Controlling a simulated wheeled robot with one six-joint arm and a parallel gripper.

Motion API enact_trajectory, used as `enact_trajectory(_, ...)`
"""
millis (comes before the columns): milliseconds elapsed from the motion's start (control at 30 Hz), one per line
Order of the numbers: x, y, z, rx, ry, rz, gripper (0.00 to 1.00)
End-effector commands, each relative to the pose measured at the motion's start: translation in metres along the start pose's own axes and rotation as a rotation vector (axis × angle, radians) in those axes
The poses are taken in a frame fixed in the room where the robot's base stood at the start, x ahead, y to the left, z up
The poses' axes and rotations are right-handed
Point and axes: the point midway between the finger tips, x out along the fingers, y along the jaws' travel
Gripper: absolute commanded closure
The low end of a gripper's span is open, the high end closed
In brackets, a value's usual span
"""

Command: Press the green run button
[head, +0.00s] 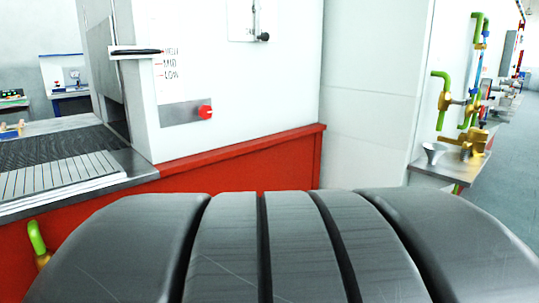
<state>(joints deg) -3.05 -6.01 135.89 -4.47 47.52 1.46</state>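I cannot make out a green run button for certain in the head view. A red round knob (205,112) sits on a grey plate on the white machine housing (235,85). To its upper left is a slotted panel marked with levels such as MID and LOW, with a dark lever (137,52) on a ledge beside it. Far left, a small dark box with tiny green and red spots (12,94) stands in the background, too small to read. My gripper is not in view.
The mesh belt (60,150) enters the housing at left, above a red base (285,160). A green-handled valve (37,237) sticks out at lower left. Green and brass piping (465,100) and a steel shelf stand at right. Open floor (515,150) shows far right. The lower middle is blocked from view.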

Motion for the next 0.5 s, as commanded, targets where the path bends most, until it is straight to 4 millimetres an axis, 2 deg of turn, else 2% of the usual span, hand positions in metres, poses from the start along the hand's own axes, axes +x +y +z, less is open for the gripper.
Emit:
enact_trajectory(33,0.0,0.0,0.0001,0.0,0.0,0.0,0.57)
enact_trajectory(200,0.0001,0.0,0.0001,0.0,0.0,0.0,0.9)
enact_trajectory(267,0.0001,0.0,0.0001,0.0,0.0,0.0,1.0)
enact_trajectory(500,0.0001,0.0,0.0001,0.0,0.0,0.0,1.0)
